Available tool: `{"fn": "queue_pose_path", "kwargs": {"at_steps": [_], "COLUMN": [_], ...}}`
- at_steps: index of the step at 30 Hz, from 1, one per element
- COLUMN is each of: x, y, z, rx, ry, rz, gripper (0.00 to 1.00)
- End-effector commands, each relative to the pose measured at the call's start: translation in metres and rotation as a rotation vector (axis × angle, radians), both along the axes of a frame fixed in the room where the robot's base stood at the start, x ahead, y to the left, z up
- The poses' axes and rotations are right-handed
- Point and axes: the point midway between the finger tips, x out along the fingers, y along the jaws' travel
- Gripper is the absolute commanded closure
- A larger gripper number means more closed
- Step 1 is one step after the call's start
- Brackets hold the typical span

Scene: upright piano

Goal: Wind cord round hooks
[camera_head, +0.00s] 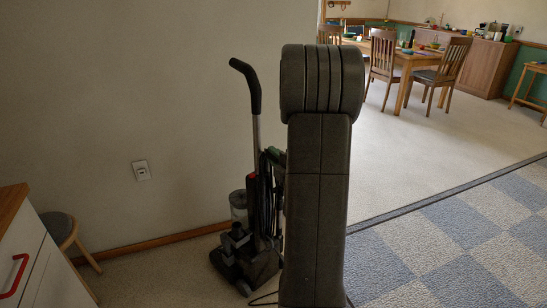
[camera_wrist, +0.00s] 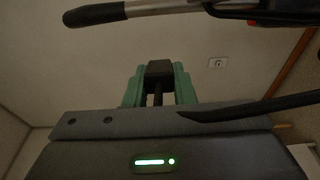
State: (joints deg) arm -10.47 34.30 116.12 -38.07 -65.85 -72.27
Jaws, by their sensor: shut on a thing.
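An upright vacuum cleaner (camera_head: 240,262) stands by the wall, with its long handle (camera_head: 250,85) pointing up. A dark cord bundle (camera_head: 264,195) hangs along its body. The hooks are too small and dark to make out. A thin stretch of cord (camera_head: 262,299) lies on the floor. In the wrist view, my gripper (camera_wrist: 159,70) has green fingers closed on a dark blocky piece with a thin stem, which looks like the cord's end (camera_wrist: 158,68). The vacuum's handle (camera_wrist: 130,13) crosses the top of that view. In the head view, my arm hides most of my gripper beside the vacuum.
A wall outlet (camera_head: 142,171) is left of the vacuum. A stool (camera_head: 60,226) and a white cabinet with a red handle (camera_head: 20,272) stand at the left. Open floor lies to the right, with a checkered carpet (camera_head: 460,240) and dining chairs (camera_head: 384,55) farther back.

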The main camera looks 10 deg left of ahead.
Motion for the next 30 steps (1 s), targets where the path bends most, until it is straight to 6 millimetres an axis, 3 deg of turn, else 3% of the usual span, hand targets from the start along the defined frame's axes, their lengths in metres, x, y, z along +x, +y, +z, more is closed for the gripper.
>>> {"fn": "queue_pose_path", "kwargs": {"at_steps": [1, 15, 21, 30], "x": [0.013, 0.113, 0.132, 0.135], "y": [-0.01, -0.078, -0.09, -0.091], "z": [-0.007, -0.005, -0.003, -0.003], "rx": [0.001, -0.001, 0.0, -0.001], "ry": [-0.004, -0.002, -0.001, -0.001], "rz": [-0.009, -0.007, -0.004, -0.003], "gripper": [1.0, 1.0, 1.0, 1.0]}}
